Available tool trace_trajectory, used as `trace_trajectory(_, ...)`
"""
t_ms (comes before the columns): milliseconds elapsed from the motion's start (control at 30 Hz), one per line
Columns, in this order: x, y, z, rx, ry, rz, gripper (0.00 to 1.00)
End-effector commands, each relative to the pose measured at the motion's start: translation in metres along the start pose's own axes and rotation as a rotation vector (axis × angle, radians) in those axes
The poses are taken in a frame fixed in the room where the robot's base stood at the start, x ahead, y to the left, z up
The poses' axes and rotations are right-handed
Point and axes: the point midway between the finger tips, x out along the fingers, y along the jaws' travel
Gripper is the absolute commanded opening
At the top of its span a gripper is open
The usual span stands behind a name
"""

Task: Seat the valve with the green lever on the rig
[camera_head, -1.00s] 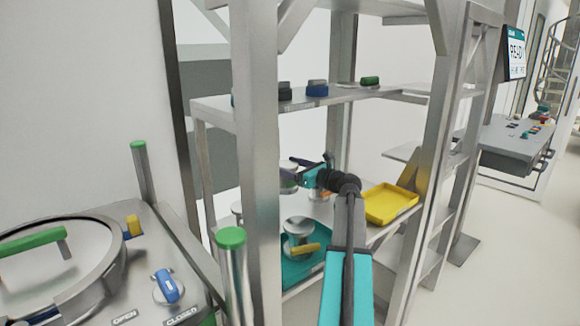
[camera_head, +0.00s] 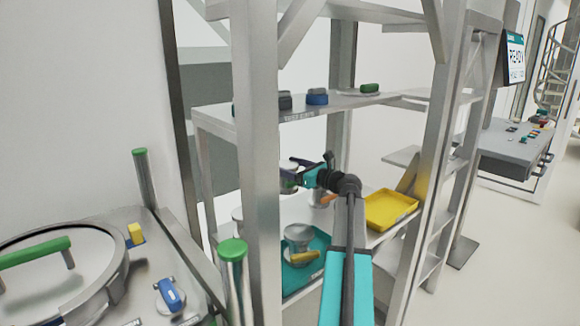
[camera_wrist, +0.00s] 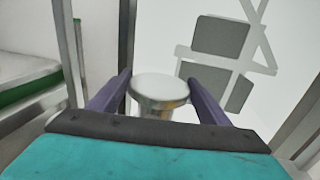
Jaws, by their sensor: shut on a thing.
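My gripper (camera_head: 290,174) is out over the lower shelf (camera_head: 350,238) of a metal rack, partly behind a front post. It is shut on a silver valve (camera_wrist: 158,88), whose round flanged top shows between the fingers in the wrist view. In the head view the held valve is small, and its lever colour is not clear. A silver valve with a yellow lever (camera_head: 304,258) stands below on a teal tray (camera_head: 292,282). Another silver body with an orange lever (camera_head: 328,200) stands behind my arm. I cannot tell which part is the rig.
A yellow tray (camera_head: 391,208) lies right of my arm. The upper shelf (camera_head: 262,119) holds dark, blue and green caps. The rack's front post (camera_head: 257,180) stands close left of my arm. A bench with a round lid (camera_head: 45,270) and green-capped posts (camera_head: 232,250) is at left.

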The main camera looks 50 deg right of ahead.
Motion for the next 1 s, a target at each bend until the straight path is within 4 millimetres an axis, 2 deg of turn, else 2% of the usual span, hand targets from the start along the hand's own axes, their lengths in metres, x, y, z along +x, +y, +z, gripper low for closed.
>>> trace_trajectory(33, 0.0, 0.0, 0.006, 0.0, -0.004, 0.0, 0.18)
trace_trajectory(1000, -0.001, 0.0, 0.037, 0.001, -0.004, -0.001, 0.18)
